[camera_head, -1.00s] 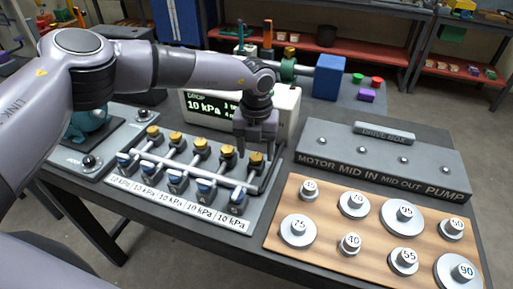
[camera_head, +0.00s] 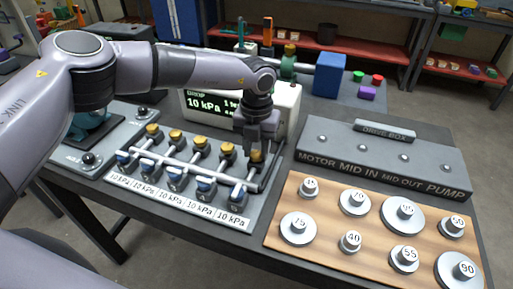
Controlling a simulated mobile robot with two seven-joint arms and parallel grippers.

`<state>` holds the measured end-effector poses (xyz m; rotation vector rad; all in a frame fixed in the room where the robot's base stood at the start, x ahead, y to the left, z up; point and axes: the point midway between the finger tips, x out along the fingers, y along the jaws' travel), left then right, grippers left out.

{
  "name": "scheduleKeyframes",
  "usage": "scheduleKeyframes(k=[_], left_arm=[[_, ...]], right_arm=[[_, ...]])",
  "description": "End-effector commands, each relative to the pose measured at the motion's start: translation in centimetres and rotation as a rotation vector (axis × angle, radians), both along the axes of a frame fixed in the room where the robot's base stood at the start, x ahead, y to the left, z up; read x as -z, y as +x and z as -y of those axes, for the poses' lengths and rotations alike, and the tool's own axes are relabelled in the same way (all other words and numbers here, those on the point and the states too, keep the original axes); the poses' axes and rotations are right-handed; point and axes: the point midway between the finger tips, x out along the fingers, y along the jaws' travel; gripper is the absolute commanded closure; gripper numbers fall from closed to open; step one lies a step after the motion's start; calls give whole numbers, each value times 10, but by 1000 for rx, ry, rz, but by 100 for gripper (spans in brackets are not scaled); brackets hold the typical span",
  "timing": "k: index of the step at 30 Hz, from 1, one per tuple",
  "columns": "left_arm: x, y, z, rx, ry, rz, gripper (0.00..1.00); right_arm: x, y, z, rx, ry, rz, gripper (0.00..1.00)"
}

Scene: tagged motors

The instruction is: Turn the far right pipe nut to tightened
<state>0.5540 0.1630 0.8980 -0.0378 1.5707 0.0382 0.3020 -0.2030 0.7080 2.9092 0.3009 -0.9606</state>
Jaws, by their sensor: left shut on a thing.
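The pipe rig (camera_head: 232,214) lies on the table with a row of yellow pipe nuts along its back and blue fittings along its front. The far right pipe nut (camera_head: 256,157) is yellow and is partly covered by my left gripper. My left gripper (camera_head: 259,152) points down from above and is shut on this nut. How far the nut is turned cannot be told. A display (camera_head: 207,105) behind the rig reads "DROP" and 10 kPa. My right gripper is not in view.
Right of the rig is a wooden board (camera_head: 325,240) with several numbered metal discs. Behind it stands a grey drive box (camera_head: 385,155). A green-and-blue motor unit (camera_head: 328,75) and small coloured blocks are at the back. My left arm spans the upper left.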

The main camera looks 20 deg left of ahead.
Motion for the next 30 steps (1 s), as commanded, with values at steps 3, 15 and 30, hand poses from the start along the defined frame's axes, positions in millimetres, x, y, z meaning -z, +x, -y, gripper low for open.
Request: scheduleKeyframes(k=[3,15,30], left_arm=[[1,0,0,86,-2,-1,95],[1,0,1,459,-2,0,95],[0,0,2,934,-1,2,95]], right_arm=[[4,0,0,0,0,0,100],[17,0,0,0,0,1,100],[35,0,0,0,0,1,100]])
